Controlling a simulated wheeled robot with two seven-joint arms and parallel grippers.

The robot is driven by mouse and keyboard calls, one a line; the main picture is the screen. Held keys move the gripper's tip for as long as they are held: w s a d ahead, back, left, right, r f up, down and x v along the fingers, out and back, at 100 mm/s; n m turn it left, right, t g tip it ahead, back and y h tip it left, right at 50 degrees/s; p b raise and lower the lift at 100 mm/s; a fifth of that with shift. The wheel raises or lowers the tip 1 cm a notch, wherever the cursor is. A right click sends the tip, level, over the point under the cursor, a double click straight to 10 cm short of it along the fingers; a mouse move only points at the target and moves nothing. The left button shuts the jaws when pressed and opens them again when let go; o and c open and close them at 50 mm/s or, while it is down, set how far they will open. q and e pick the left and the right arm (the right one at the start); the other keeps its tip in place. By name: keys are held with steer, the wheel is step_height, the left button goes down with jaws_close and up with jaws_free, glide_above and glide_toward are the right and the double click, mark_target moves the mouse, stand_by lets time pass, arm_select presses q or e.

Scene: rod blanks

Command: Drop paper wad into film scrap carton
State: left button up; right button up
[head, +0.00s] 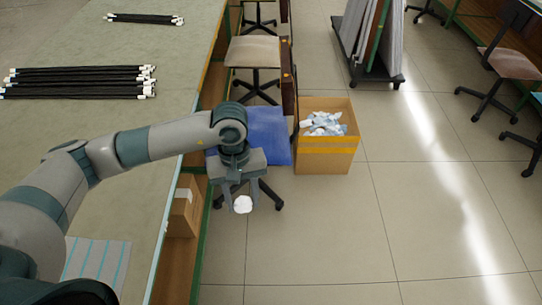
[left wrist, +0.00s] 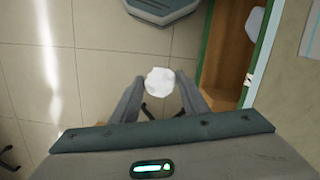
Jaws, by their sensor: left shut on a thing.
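A white paper wad (head: 243,204) is between the fingertips of my left gripper (head: 240,200), which is shut on it. The wad (left wrist: 159,81) also shows between the fingers in the left wrist view. The gripper points down, past the workbench edge, with floor and a chair base beneath it. An open brown carton (head: 325,160) with a yellow-orange band stands on the floor to the right of and beyond the gripper. Pale bluish-white crumpled scrap (head: 324,124) lies in it. My right gripper is not in view.
The workbench (head: 110,125) on the left carries bundles of black rods (head: 80,82) with white ends. A blue-seated chair (head: 265,136) stands between the bench and the carton. A cart with upright panels (head: 365,45) is behind. The tiled floor (head: 430,215) to the right is clear.

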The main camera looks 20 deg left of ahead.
arm_select(q)
steer(key=s+m, duration=0.1)
steer(key=m, duration=0.1)
steer(key=s+a+f+m, duration=0.1)
steer(key=m, duration=0.1)
steer(key=s+a+f+m, duration=0.1)
steer(key=shift+s+a+f+m+y, duration=0.15)
steer(key=shift+s+a+m+y, duration=0.15)
steer(key=shift+m+y, duration=0.1)
